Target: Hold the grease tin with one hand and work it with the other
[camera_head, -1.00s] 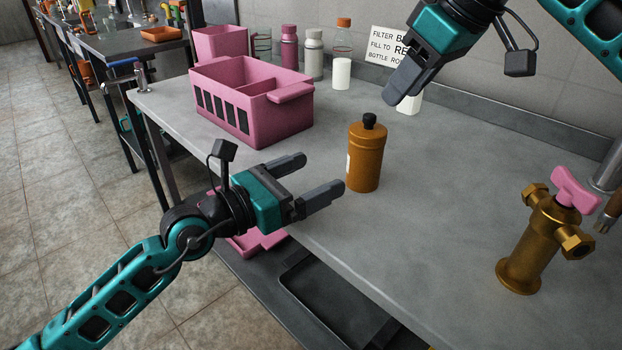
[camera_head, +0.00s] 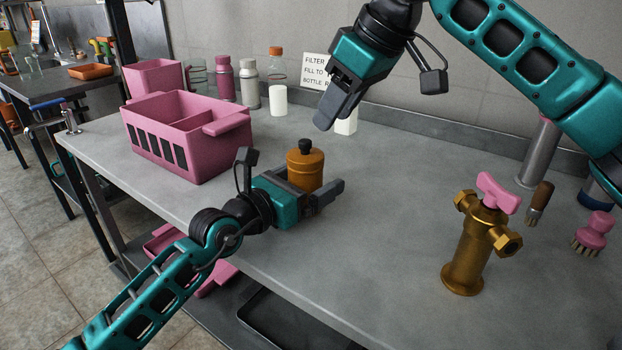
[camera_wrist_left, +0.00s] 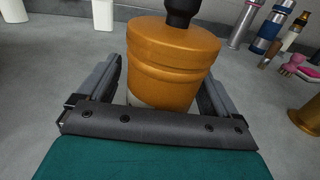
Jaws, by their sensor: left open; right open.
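The grease tin (camera_head: 306,163) is an orange-brown cylinder with a black knob on top. It stands upright on the grey counter. My left gripper (camera_head: 322,190) is open around it, low on its body; in the left wrist view the tin (camera_wrist_left: 170,62) stands between the two fingers (camera_wrist_left: 160,95). Whether the fingers touch it I cannot tell. The tin's lower part is hidden by the gripper in the head view. My right gripper (camera_head: 335,108) is open and empty, above and slightly right of the tin, apart from it.
A pink divided crate (camera_head: 160,142) stands at the left, with a pink bin (camera_head: 153,76) and several bottles behind it. A brass valve (camera_head: 468,255) with a pink handle and brushes (camera_head: 592,230) stand at the right. The counter between tin and valve is clear.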

